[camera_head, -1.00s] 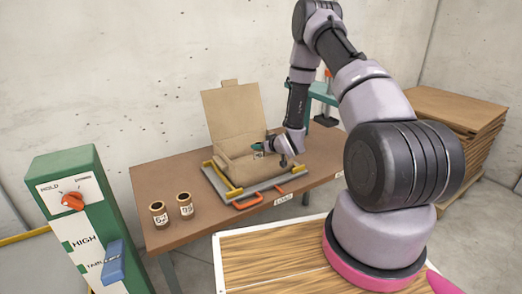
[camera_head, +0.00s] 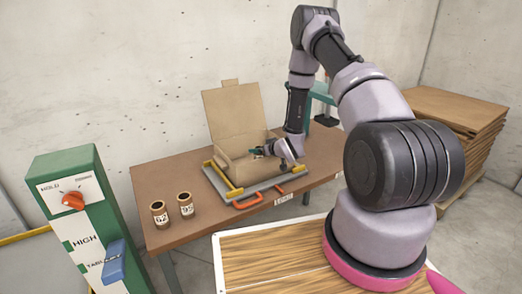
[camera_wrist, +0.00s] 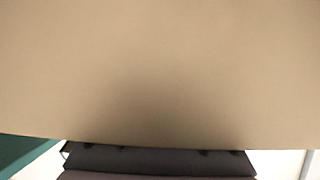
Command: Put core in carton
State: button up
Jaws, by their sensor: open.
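Two brown cores with white number labels stand upright on the table's left part: the left core (camera_head: 159,214) and the right core (camera_head: 185,204). The open cardboard carton (camera_head: 232,120) sits on a grey tray with its lid raised at the back. My gripper (camera_head: 257,152) is at the carton's right side, over or at its opening; its fingertips are small and partly hidden here. It is open, and I see no core in it. In the wrist view, a plain cardboard surface (camera_wrist: 160,70) fills most of the picture, very close; the fingers do not show clearly.
The grey tray (camera_head: 262,186) has yellow rails and orange handles. A green control box (camera_head: 80,190) with a red knob stands at left. A stack of cardboard (camera_head: 450,115) is at right. The brown table (camera_head: 225,222) is clear in front of the tray.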

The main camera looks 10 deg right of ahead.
jog(key=v, duration=1.2)
jog(key=shift+m+h, duration=0.3)
jog(key=shift+h, duration=0.3)
jog(key=r, duration=0.2)
jog(key=w+d+r, duration=0.1)
jog(key=w+r, duration=0.1)
jog(key=r, duration=0.1)
jog(key=shift+d+r, duration=0.35)
jog(key=s+d+r+m+g+h, duration=0.1)
jog(key=s+r+m+h, duration=0.15)
jog(key=r, duration=0.75)
jog(key=s+d+r+m+g+h, duration=0.15)
jog(key=s+r, duration=0.25)
jog(key=r, duration=0.7)
jog(key=s+a+r+m+g+y, duration=0.1)
jog(key=s+r, duration=0.3)
jog(key=s, duration=0.4)
jog(key=s+a+r+m+y, duration=0.1)
jog(key=s+a+r, duration=0.2)
jog(key=s+r, duration=0.2)
jog(key=s+a+r+m+g+y, duration=0.1)
jog(key=s+r, duration=0.3)
jog(key=s, duration=0.7)
jog(key=shift+s+a+r+g, duration=0.3)
jog(key=shift+s+a+g, duration=0.05)
jog(key=shift+a, duration=0.1)
